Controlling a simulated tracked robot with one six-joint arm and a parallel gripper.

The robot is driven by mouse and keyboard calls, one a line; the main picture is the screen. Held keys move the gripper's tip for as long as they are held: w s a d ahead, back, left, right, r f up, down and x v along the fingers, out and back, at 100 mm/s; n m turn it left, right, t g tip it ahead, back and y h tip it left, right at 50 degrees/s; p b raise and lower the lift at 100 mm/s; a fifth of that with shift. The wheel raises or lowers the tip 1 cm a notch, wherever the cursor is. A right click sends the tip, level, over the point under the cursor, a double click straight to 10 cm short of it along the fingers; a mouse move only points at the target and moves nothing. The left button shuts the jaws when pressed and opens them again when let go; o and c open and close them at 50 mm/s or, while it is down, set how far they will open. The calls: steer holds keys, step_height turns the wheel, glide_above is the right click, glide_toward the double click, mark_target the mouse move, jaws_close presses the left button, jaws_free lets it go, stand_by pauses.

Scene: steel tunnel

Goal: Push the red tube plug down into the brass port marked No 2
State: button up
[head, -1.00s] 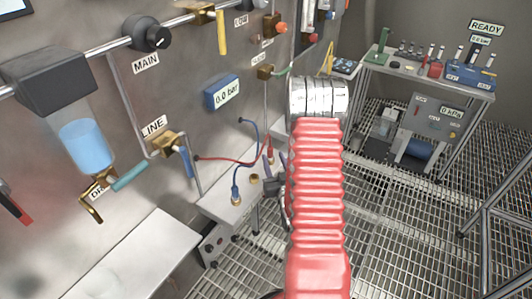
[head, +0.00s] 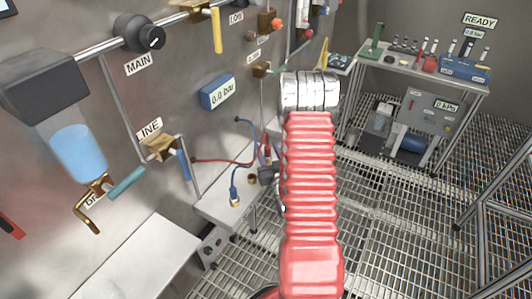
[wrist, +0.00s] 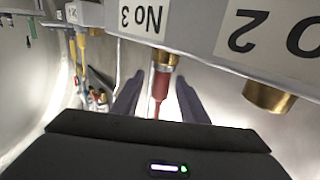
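The red tube plug (wrist: 160,84) shows in the wrist view between my fingers, in line with the brass port marked No 3 (wrist: 165,59), apparently sitting in it. My gripper (wrist: 159,88) is open, with a finger on each side of the plug and a visible gap to each. The brass port marked No 2 (wrist: 268,97) is to the right and looks empty; the labels read upside down. In the head view the red plug (head: 267,151) and its red tube show beside my red-sleeved arm, which hides part of the gripper.
A blue-tube plug (head: 234,195) stands in a brass port on the same small shelf (head: 216,208). The wall carries valves, a bar gauge (head: 219,92) and a blue-liquid bowl (head: 78,151). A bench (head: 440,80) stands at back right.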

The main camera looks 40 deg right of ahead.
steer(key=shift+c, duration=0.6)
jaws_close()
